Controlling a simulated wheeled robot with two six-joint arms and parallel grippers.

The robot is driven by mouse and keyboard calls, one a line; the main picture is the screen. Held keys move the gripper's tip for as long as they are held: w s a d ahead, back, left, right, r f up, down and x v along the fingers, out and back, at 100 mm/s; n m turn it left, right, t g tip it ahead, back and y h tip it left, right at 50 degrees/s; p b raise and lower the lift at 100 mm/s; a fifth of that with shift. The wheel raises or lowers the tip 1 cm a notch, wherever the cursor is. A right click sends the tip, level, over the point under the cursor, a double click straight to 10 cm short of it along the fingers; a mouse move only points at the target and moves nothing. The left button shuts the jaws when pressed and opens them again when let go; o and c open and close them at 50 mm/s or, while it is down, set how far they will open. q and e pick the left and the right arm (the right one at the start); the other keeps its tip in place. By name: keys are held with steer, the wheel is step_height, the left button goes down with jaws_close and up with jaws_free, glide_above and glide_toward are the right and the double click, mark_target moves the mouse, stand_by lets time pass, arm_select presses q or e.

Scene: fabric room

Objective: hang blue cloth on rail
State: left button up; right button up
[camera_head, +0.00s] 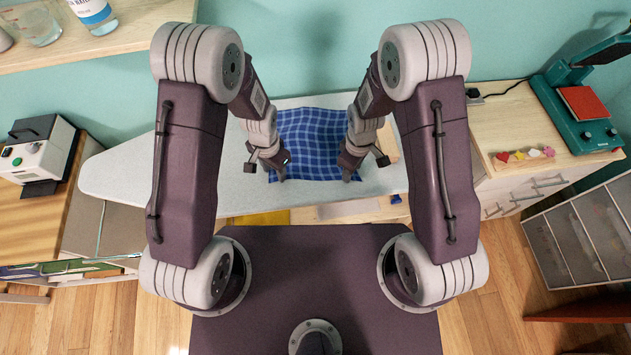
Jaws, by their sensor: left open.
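The blue cloth (312,135), with a lighter check pattern, lies spread and slightly rumpled on a pale grey ironing board (125,175). My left gripper (281,174) is open at the cloth's near left edge. My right gripper (348,174) is at the cloth's near right edge, and its finger opening is too small to make out. I cannot tell whether either gripper touches the cloth. My arms cover parts of the cloth's left and right sides. I see no rail that I can make out in this view.
A wooden shelf (130,38) with a bottle (93,14) is at the upper left. A white machine (38,150) stands on a cabinet at left. A teal press (575,105) and small coloured shapes (522,155) are on the right counter. A drawer unit (580,235) stands at right.

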arm_select(q)
steer(key=shift+w+d+f, duration=0.1)
steer(key=shift+w, duration=0.05)
arm_select(e)
steer(key=shift+w+d, duration=0.1)
steer(key=shift+w, duration=0.05)
arm_select(q)
steer(key=shift+f+b, duration=0.3)
steer(key=shift+b, duration=0.05)
arm_select(e)
steer(key=shift+f, duration=0.4)
arm_select(q)
steer(key=shift+r, duration=0.15)
steer(key=shift+c, duration=1)
arm_select(e)
steer(key=shift+r, duration=0.15)
steer(key=shift+c, duration=1)
arm_select(q)
steer(key=shift+c, duration=1.2)
arm_select(e)
steer(key=shift+c, duration=1.2)
arm_select(q)
jaws_close()
arm_select(e)
jaws_close()
steer(key=shift+r, duration=0.1)
